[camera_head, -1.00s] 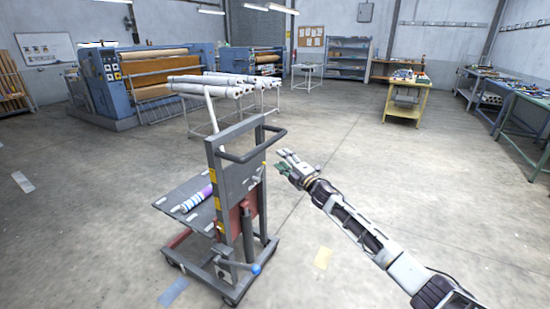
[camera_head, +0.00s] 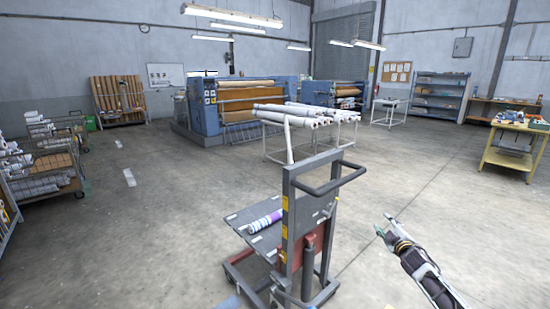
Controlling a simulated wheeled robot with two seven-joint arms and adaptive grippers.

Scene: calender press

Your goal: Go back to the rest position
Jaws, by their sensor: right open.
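My right gripper (camera_head: 385,227) is at the lower right, to the right of the lift cart and apart from it. Its jaws are open and nothing shows between them. The grey lift cart (camera_head: 313,205) stands upright in front of me, with its handle towards me. A purple and white roll (camera_head: 265,222) lies on the cart's flat platform (camera_head: 237,217). My left gripper is not in view.
White rolls lie on a rack (camera_head: 272,147) behind the cart. Blue calender machines (camera_head: 205,113) stand further back. A cart of rolls (camera_head: 12,187) is at the left and a yellow table (camera_head: 497,152) at the right. The floor between is mostly clear.

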